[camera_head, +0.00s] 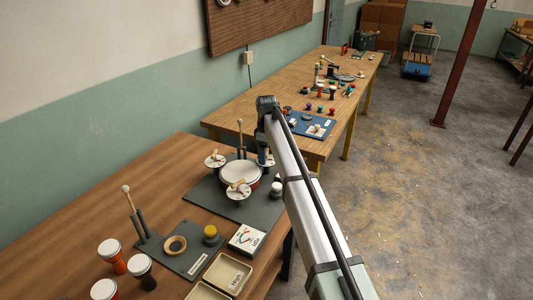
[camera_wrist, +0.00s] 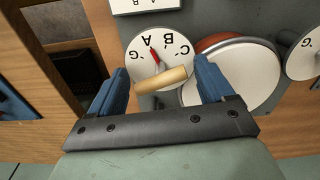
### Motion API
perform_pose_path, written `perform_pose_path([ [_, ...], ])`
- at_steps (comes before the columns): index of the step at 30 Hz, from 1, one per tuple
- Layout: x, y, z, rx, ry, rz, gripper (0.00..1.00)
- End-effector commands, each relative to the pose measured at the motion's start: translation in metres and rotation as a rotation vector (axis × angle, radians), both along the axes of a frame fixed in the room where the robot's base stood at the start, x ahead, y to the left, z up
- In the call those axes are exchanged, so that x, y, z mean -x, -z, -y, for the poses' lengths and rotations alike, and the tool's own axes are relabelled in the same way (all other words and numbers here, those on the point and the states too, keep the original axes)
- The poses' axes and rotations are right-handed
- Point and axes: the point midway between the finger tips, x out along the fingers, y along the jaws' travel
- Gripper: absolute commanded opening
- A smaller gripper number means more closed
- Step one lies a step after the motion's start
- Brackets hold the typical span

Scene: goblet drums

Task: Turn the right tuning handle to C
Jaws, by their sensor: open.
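The right tuning dial (camera_wrist: 140,68) is a white disc with the letters G, A, B and C. Its red pointer (camera_wrist: 154,54) points at about A. A light wooden bar handle (camera_wrist: 160,80) crosses the dial. My gripper (camera_wrist: 161,88) has its blue fingers open on either side of the handle's ends, with a gap seen at each side; I cannot tell its exact height. In the head view my gripper (camera_head: 263,157) is over the right side of the drum (camera_head: 240,173) and hides most of that dial. The drum has a white head and red side.
Another dial (camera_head: 215,160) stands left of the drum, and one with a wooden handle (camera_head: 239,191) in front. All are on a dark mat (camera_head: 205,195). Small drums (camera_head: 112,256), a tray (camera_head: 228,275) and a box (camera_head: 246,239) stand nearer. Another table (camera_head: 225,120) is behind.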

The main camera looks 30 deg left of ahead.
Motion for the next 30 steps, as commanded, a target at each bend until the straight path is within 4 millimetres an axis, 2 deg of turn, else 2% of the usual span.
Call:
perform_pose_path([
  [8,0.0,0.0007,0.0,0.0,0.0,0.0,0.8],
  [19,-0.0003,0.0004,0.0,0.0,0.0,0.0,0.45],
  [30,-0.0007,0.0001,-0.0002,0.0,0.066,0.001,0.44],
])
